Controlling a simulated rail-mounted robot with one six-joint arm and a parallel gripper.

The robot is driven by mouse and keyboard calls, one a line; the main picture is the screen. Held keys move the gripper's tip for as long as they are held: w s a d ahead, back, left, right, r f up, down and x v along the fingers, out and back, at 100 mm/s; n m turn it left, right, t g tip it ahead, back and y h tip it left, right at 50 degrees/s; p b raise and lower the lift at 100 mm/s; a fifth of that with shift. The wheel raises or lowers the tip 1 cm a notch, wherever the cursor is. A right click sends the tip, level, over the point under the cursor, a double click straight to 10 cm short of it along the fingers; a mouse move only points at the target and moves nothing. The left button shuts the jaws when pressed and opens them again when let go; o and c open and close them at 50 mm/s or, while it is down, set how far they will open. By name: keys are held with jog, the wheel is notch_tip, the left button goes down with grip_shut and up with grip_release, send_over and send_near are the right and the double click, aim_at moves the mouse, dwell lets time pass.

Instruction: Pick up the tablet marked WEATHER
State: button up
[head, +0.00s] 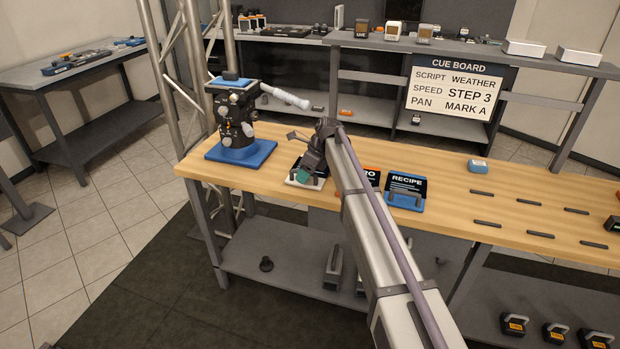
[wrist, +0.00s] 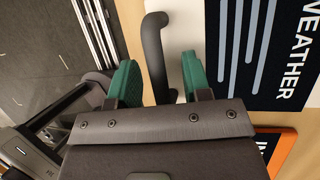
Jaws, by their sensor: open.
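The tablet marked WEATHER (wrist: 287,45) has a black face with pale blue stripes, a white body and a dark bar handle (wrist: 155,50). It fills the upper right of the wrist view. In the head view only part of its white base (head: 318,184) shows; my arm and gripper hide the rest. My gripper (wrist: 160,66) has green finger pads and is open. The handle lies between the two pads in the wrist view, with a gap visible on the left. In the head view my gripper (head: 302,175) is right over the tablet, at the bench's front edge.
An orange tablet (head: 372,177) and a blue RECIPE tablet (head: 406,189) stand close on the right; the orange one (wrist: 283,150) also shows in the wrist view. A camera-like device on a blue base (head: 240,150) stands to the left. A cue board (head: 457,90) reads SCRIPT WEATHER.

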jog(key=shift+r, duration=0.1)
grip_shut()
dwell(0.4)
